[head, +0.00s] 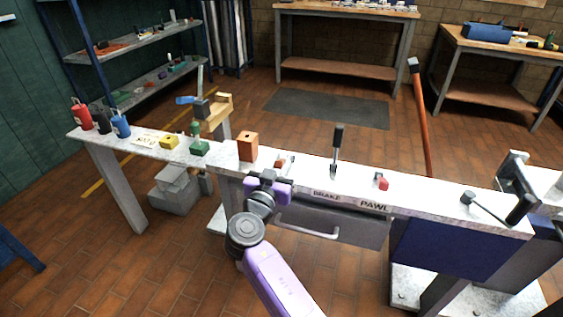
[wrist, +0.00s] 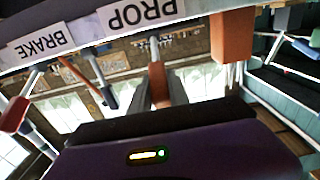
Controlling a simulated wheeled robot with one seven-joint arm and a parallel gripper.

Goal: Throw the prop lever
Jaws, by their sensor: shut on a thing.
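The PROP label (wrist: 140,14) shows upside down in the wrist view, on the bench's front edge. Beside it, a reddish-brown lever handle (wrist: 157,84) stands between my fingers. My gripper (wrist: 165,88) is shut on this prop lever. In the head view my gripper (head: 268,184) is at the bench's front edge, left of the BRAKE label (head: 326,194), and it hides the PROP label. A small part of reddish brown and grey (head: 282,162) shows just behind it; I cannot tell how far the lever is tilted.
An orange block (head: 248,146) stands just left of my gripper. The black-handled brake lever (head: 338,138) stands upright to the right, then the red pawl lever (head: 382,182). A drawer handle (head: 308,229) juts out below. A long red-handled tool (head: 420,115) stands behind the bench.

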